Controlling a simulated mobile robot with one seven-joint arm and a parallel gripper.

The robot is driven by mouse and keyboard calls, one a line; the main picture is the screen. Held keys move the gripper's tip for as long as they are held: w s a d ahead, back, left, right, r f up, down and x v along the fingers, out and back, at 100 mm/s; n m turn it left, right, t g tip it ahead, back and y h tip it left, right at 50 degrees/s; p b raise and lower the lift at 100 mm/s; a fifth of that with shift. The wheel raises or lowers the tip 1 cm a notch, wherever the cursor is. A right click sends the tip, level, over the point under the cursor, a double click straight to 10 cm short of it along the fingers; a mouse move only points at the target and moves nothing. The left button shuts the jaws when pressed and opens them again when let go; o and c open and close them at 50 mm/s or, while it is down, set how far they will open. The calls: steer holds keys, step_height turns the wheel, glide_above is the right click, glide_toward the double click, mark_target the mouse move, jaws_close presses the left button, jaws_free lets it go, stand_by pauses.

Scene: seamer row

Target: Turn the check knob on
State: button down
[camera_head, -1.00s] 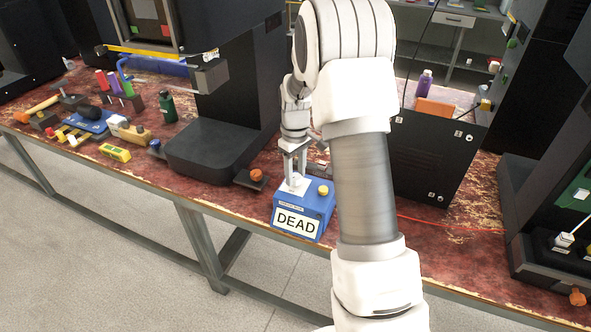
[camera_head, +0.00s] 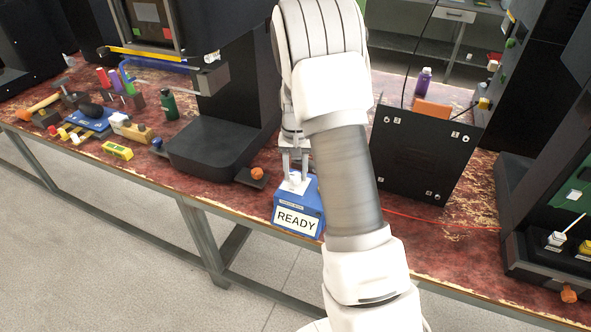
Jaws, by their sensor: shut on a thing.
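A blue box (camera_head: 283,205) stands near the front edge of the red worn bench, with a white sign on its front that reads READY. The check knob (camera_head: 295,179), small and white, is on a pale plate on top of the box. My gripper (camera_head: 295,176) points down onto the knob with its fingers shut on it. My arm hides the right part of the box top and the bench behind it.
A black machine with a dark base (camera_head: 212,148) stands left of the box. An orange knob on a small dark plate (camera_head: 257,174) is close by. A black panel (camera_head: 425,155) stands to the right. Several tools and bottles lie at the left.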

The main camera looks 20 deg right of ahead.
mark_target(296, 176)
steer(key=shift+m, duration=0.6)
steer(key=shift+c, duration=2.1)
jaws_free()
steer(key=shift+r, duration=0.1)
step_height(296, 176, up, 17)
steer(key=p, duration=0.2)
steer(key=shift+p, duration=0.3)
steer(key=shift+r, duration=0.1)
